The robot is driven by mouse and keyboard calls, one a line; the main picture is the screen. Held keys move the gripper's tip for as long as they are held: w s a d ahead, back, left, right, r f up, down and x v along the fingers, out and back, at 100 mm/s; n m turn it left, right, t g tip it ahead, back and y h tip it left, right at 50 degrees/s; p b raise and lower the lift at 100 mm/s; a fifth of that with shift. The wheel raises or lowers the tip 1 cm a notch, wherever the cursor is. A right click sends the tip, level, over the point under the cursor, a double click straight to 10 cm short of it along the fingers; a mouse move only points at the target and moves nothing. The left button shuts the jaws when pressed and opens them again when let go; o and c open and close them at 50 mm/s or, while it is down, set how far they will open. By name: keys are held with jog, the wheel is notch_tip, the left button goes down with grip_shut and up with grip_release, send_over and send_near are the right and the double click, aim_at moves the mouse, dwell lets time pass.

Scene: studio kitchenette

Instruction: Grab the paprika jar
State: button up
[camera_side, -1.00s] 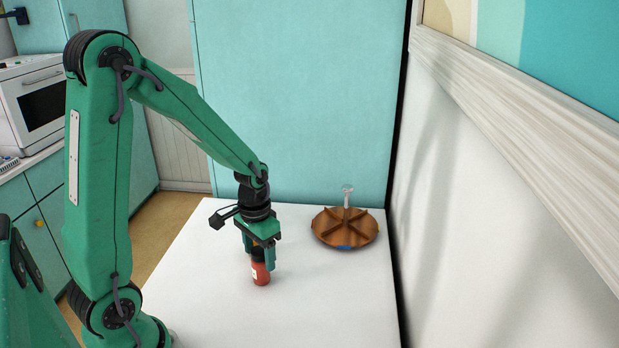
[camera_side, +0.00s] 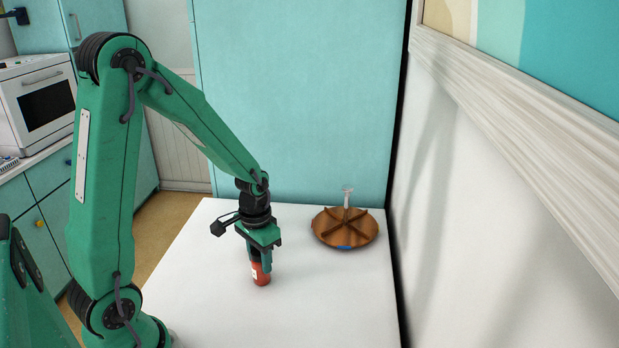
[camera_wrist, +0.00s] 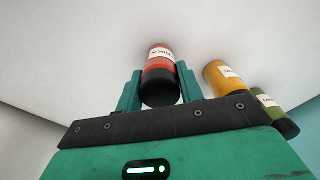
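The paprika jar (camera_side: 261,279) is red with a white label and stands upright on the white table. In the wrist view the jar (camera_wrist: 160,55) shows its black lid towards me, and its label is only partly readable. My gripper (camera_side: 260,264) points down over the jar, and its fingers hide the jar's upper part in the side view.
In the wrist view a yellow jar (camera_wrist: 220,76) stands close to the right finger, with a green jar (camera_wrist: 265,101) beyond it. A round wooden divided tray (camera_side: 318,228) with an upright handle stands at the back right. The table front (camera_side: 300,320) is clear.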

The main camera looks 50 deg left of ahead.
jog(key=shift+r, duration=0.1)
jog(key=shift+c, duration=0.5)
jog(key=shift+r, duration=0.75)
jog(key=r, duration=0.2)
jog(key=shift+d+r, duration=0.3)
jog(key=shift+r, duration=0.1)
jog(key=s+d+r, duration=0.3)
jog(key=d+r, duration=0.3)
jog(key=d, duration=0.4)
jog(key=shift+s+d+r, duration=0.15)
jog(key=shift+d+r, duration=0.1)
jog(key=shift+d, duration=0.05)
